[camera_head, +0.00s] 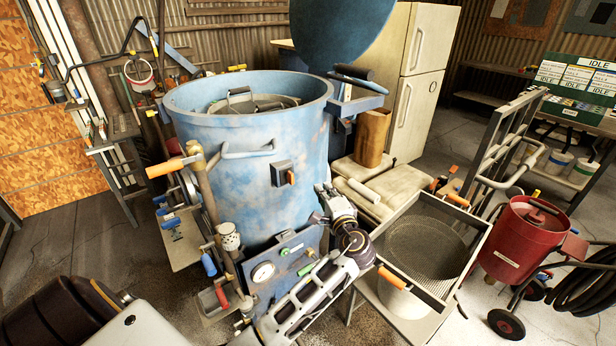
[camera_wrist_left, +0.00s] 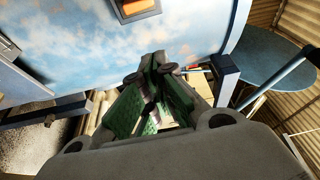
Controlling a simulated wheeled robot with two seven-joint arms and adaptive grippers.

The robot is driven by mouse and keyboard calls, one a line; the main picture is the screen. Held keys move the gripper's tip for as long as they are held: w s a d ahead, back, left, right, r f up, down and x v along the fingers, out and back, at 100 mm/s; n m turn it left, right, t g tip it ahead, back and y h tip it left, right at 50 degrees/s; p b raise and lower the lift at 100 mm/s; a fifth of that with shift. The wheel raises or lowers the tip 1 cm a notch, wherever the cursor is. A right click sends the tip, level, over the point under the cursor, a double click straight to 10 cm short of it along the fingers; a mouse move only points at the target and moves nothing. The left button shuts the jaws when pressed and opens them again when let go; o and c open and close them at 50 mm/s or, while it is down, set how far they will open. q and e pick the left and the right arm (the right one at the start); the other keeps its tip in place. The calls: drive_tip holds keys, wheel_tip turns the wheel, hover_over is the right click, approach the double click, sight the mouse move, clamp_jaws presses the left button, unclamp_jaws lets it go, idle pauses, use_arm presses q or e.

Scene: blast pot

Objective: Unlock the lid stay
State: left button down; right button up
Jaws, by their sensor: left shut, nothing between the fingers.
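The blue blast pot (camera_head: 245,140) stands in the middle of the head view. Its round blue lid (camera_head: 342,30) is raised at the top, and shows in the wrist view (camera_wrist_left: 263,55) at right. A blue bracket with dark cylindrical parts (camera_head: 358,82) sits at the rim's right; I cannot tell which part is the stay lock. A grey box with an orange lever (camera_head: 284,174) is on the pot's front, its orange part at the top of the wrist view (camera_wrist_left: 137,9). My left gripper (camera_head: 322,191) is shut and empty, beside the pot's right side, below the bracket. My right gripper is out of view.
A sieve tray (camera_head: 425,245) stands right of my left arm. A gauge panel (camera_head: 284,258) and pipes are low on the pot's front. A red wheeled pot (camera_head: 520,240) stands at right. A cream fridge (camera_head: 412,75) and pale sacks (camera_head: 365,180) are behind.

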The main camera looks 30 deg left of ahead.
sight(290, 177)
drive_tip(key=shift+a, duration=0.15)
use_arm(q)
drive_tip(key=w+a+p, duration=0.3)
drive_tip(key=a+p, duration=0.1)
drive_tip(key=a, duration=0.5)
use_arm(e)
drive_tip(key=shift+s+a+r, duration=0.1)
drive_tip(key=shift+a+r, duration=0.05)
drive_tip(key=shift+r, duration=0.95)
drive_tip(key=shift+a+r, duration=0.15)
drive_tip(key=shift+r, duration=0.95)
use_arm(q)
drive_tip(key=shift+s, duration=0.1)
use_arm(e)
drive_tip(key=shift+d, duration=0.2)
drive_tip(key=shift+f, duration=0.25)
use_arm(q)
drive_tip(key=shift+a+b, duration=0.1)
drive_tip(key=shift+b, duration=0.35)
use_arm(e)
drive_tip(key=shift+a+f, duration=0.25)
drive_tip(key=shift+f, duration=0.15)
